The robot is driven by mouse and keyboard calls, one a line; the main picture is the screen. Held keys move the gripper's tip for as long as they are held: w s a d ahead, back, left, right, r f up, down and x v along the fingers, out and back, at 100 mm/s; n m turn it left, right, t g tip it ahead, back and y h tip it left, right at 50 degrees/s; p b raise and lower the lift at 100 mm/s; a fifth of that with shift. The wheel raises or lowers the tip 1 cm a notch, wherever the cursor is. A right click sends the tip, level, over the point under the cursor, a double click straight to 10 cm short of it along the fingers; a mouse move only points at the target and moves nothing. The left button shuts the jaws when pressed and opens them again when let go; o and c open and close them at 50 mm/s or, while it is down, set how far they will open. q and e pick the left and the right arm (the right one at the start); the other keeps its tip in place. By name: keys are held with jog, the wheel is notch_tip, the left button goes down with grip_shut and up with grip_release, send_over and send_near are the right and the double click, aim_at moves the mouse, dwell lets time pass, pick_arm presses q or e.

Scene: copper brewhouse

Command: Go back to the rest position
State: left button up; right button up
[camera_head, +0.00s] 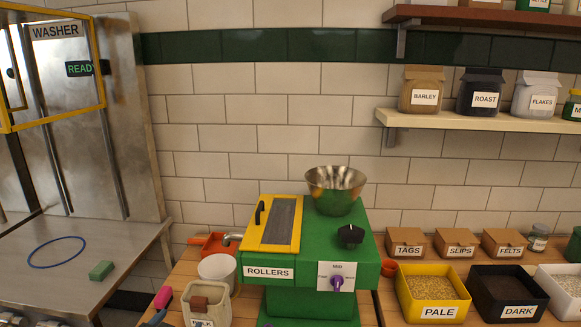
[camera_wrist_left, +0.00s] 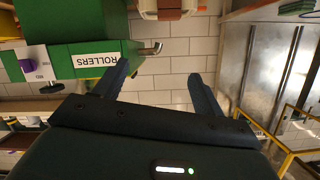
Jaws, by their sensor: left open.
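My left gripper (camera_wrist_left: 160,72) shows in the left wrist view, with its two dark fingers spread apart. No object is between the fingers; white wall tiles show through the gap. The wrist view is upside down, with the green roller mill (camera_wrist_left: 95,62) and its ROLLERS label to the left of the fingers. In the head view I cannot clearly make out the left gripper. My right gripper is in neither view.
The green mill (camera_head: 315,292) with a steel bowl (camera_head: 336,190) stands on the wooden counter. Yellow PALE (camera_head: 433,312) and black DARK (camera_head: 508,307) bins are at right.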

pick_arm(q)
jog(key=s+d+f+g, duration=0.1)
jog(key=s+d+f, duration=0.2)
jog(key=s, duration=0.5)
jog(key=s+d+f+g+h, duration=0.1)
jog(key=s+d+f, duration=0.2)
jog(key=s, duration=0.6)
jog(key=s+d+f+g+h, duration=0.1)
jog(key=s+d+f, duration=0.2)
jog(key=s, duration=0.6)
jog(key=shift+d+n+g, duration=0.4)
jog(key=shift+d, duration=0.65)
jog(key=shift+s, duration=0.1)
